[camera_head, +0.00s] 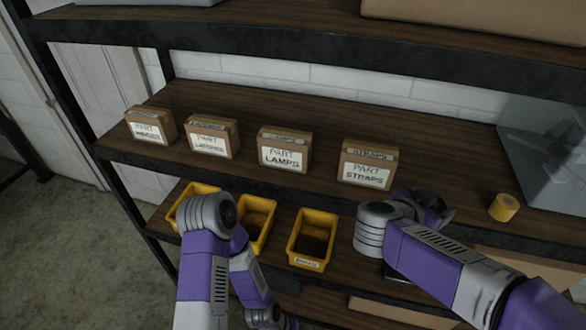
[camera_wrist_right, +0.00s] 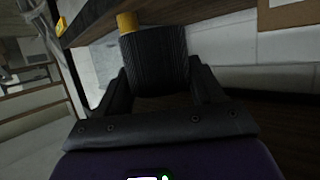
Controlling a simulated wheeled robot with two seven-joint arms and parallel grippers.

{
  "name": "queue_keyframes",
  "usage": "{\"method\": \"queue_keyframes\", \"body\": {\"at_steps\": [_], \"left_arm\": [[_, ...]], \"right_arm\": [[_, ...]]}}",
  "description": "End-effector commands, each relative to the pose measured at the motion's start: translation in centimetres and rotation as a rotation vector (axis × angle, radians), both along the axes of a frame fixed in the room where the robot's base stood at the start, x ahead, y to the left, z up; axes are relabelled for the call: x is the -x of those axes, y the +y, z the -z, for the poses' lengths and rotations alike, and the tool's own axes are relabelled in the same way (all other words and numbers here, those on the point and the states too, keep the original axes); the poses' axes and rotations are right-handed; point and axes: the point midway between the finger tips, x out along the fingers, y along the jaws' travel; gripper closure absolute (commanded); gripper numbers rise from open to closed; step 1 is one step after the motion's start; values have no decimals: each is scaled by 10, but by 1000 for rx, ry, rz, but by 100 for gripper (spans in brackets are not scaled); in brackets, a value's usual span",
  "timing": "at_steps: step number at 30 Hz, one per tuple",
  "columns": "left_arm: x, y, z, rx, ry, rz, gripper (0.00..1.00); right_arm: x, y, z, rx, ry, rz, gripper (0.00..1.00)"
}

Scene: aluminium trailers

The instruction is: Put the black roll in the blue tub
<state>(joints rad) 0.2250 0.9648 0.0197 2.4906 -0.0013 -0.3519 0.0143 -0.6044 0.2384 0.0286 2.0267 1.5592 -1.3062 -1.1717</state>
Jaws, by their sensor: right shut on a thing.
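A black ribbed roll (camera_wrist_right: 155,52) sits between the fingers of my right gripper (camera_wrist_right: 160,72) in the right wrist view. The gripper is shut on it. In the head view the right hand (camera_head: 432,203) is in front of the shelf, right of the straps box, and my arm hides most of it and the roll. My left arm folds down at the lower left of the head view; its gripper cannot be made out clearly at the bottom edge. No blue tub can be made out in either view.
A yellow roll (camera_head: 504,207) stands on the middle shelf (camera_head: 330,120), left of a large grey container (camera_head: 550,150). Labelled cardboard boxes, including lamps (camera_head: 284,150) and straps (camera_head: 367,165), line that shelf. Yellow bins (camera_head: 313,238) sit on the shelf below.

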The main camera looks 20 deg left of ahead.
Motion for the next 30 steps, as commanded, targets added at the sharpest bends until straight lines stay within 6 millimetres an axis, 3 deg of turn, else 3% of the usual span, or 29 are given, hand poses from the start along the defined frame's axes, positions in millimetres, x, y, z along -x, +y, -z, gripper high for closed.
{"method": "queue_keyframes", "body": {"at_steps": [14,24,30], "left_arm": [[0,0,0,0,0,0,57],[0,0,0,0,0,0,57],[0,0,0,0,0,0,57]], "right_arm": [[-18,-19,89,5,9,-268,66],[-34,-32,164,0,15,-497,66],[-42,-38,195,1,10,-600,66]]}}
